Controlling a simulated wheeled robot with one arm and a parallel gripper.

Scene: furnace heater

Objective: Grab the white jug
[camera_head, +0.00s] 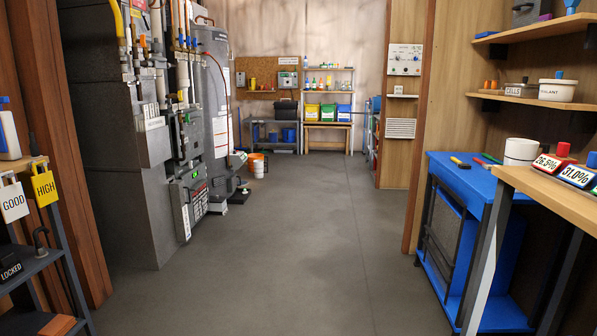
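A white container with a blue cap and a blue side panel (8,135) stands at the far left edge, on top of a wooden shelf. It looks like a jug, but the picture's edge cuts it off. A white tub with a blue knob on its lid (557,91) sits on the right wall shelf; its label is partly readable. A plain white cylinder (520,152) stands on the right near the blue table. My gripper is not in view.
The grey floor (280,260) is clear down the middle. A furnace (110,130) and tank stand on the left, with an orange-and-white bucket (259,168) beyond. The blue table (465,180) and a wooden bench (550,192) line the right. Storage shelves (328,88) stand at the back.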

